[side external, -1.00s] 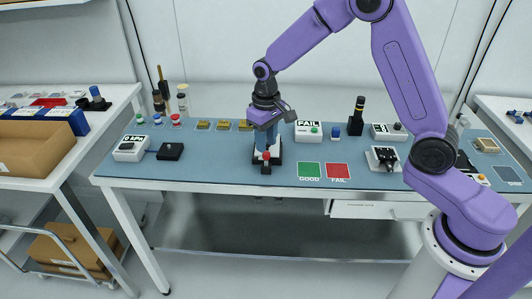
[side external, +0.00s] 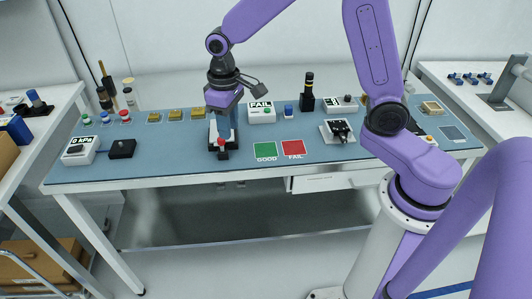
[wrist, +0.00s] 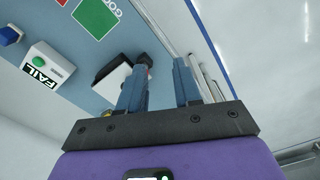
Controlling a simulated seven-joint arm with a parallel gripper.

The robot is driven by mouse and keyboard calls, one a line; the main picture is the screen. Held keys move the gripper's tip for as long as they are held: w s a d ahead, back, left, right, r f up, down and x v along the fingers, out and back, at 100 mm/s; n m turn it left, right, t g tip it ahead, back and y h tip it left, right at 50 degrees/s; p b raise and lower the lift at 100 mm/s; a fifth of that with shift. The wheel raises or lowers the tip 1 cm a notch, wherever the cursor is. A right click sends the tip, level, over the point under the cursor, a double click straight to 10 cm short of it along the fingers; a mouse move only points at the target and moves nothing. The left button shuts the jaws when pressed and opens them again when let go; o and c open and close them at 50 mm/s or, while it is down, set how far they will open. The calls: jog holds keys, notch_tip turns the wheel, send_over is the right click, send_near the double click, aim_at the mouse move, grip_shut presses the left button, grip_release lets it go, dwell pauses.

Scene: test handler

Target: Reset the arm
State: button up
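My gripper (side external: 224,127) is over the rear middle of the blue-topped bench (side external: 180,165), with its fingers pointing down. In the wrist view the two blue fingers (wrist: 160,90) stand apart, with nothing seen held between them. The test handler, a small white and black fixture with a red knob (side external: 221,143), stands directly below and behind the fingers in the side view. The fingers hide part of it, and I cannot tell whether they touch it. In the wrist view a white and black body (wrist: 113,82) shows beside the left finger.
A FAIL box (side external: 261,115) with a green button stands right of the gripper. Green GOOD (side external: 265,151) and red FAIL (side external: 293,149) pads lie in front. A pressure display box (side external: 80,151) is at left.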

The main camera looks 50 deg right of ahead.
jog(key=s+d+r+n, duration=0.2)
jog(key=s+n, duration=0.2)
jog(key=s, duration=0.9)
jog(key=s+d+r+n, duration=0.2)
jog(key=s+d+n, duration=0.1)
jog(key=s, duration=1.1)
jog(key=shift+d+n, duration=0.25)
jog(key=shift+n, duration=0.65)
